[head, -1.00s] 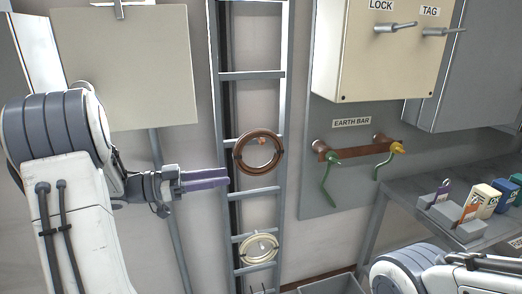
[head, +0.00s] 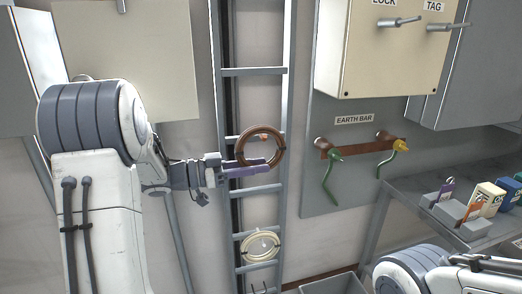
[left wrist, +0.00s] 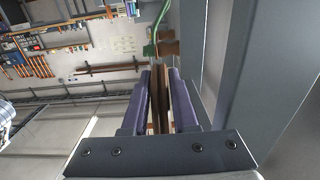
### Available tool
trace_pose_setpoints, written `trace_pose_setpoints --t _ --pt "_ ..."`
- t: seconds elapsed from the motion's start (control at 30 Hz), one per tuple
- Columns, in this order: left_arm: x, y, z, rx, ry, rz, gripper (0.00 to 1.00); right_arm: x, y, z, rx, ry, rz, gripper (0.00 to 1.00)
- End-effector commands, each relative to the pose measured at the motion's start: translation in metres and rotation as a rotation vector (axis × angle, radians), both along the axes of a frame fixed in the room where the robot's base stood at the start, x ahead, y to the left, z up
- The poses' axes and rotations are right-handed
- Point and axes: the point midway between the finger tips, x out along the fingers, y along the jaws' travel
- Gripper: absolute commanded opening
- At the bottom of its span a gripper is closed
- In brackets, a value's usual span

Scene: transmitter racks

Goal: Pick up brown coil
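The brown coil (head: 277,138) hangs on the grey ladder rack, at its middle, as a ring facing the head camera. My left gripper (head: 252,167) is at the coil's lower left. Its two purple fingers lie on either side of the ring's lower part. In the left wrist view the coil shows edge-on as a brown band (left wrist: 155,95) between the fingers of my left gripper (left wrist: 160,92). The fingers look open around it; whether they touch it is hard to see. My right gripper is out of view; only my right arm shows at lower right.
A cream coil (head: 260,246) hangs lower on the ladder rack (head: 252,72). A grey shelf (head: 425,175) holds tags and small boxes. A grey bin (head: 335,288) stands below.

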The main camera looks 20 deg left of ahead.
Motion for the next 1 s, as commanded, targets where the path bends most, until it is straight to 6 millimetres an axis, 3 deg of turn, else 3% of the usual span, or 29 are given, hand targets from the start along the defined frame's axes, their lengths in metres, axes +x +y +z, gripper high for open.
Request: trace_pose_setpoints --t 0.43,0.67,1.0 --pt "0.000 0.001 0.002 0.000 -0.001 0.000 0.00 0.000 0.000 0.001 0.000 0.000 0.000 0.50" --pt "-0.002 -0.001 0.019 0.001 -0.003 0.000 0.00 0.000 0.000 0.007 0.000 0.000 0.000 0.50" --pt "-0.062 -0.041 0.017 0.000 -0.001 0.000 0.00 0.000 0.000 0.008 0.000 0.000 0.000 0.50"
